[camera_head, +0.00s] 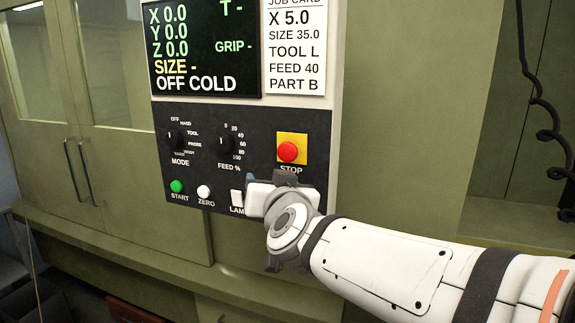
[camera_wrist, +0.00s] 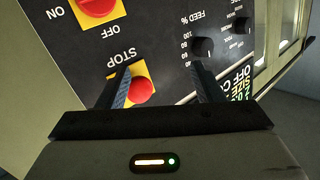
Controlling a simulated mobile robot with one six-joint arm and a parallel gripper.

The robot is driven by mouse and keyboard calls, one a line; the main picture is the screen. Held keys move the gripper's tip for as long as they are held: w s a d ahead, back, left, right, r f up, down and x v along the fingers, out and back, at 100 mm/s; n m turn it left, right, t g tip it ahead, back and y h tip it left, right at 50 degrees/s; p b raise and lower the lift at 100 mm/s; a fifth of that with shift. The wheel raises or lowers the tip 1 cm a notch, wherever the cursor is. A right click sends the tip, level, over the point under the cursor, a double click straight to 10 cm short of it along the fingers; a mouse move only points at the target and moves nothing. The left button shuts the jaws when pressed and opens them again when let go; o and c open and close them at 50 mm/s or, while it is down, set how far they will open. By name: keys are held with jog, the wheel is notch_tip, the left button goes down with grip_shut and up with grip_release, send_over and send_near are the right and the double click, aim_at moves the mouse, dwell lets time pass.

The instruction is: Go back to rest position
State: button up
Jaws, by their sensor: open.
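My gripper (camera_wrist: 160,85) is open in the wrist view. Its two dark fingers stand apart in front of the control panel (camera_head: 240,130). In the wrist view the red STOP button (camera_wrist: 138,91) on its yellow plate shows beside and partly behind one finger. I cannot tell whether the finger touches the panel. Nothing shows between the fingers except the panel behind them. In the head view my arm comes in from the lower right, and its wrist is in front of the panel's lower right corner. The STOP button (camera_head: 288,152) shows just above the wrist; the fingers are mostly hidden there.
The panel carries a MODE knob (camera_head: 175,138), a FEED knob (camera_head: 227,142), a green START button (camera_head: 176,186) and a white ZERO button (camera_head: 203,192). The LAMP switch (camera_head: 237,198) is close to my wrist. A coiled black cable (camera_head: 548,134) hangs at the right.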

jog(key=s+d+f+g+h, duration=0.4)
jog(key=s+d+f+g, duration=0.9)
jog(key=s+d+f, duration=0.5)
notch_tip(320, 180, down, 4)
jog(key=shift+s+f, duration=0.15)
jog(key=shift+s, duration=0.65)
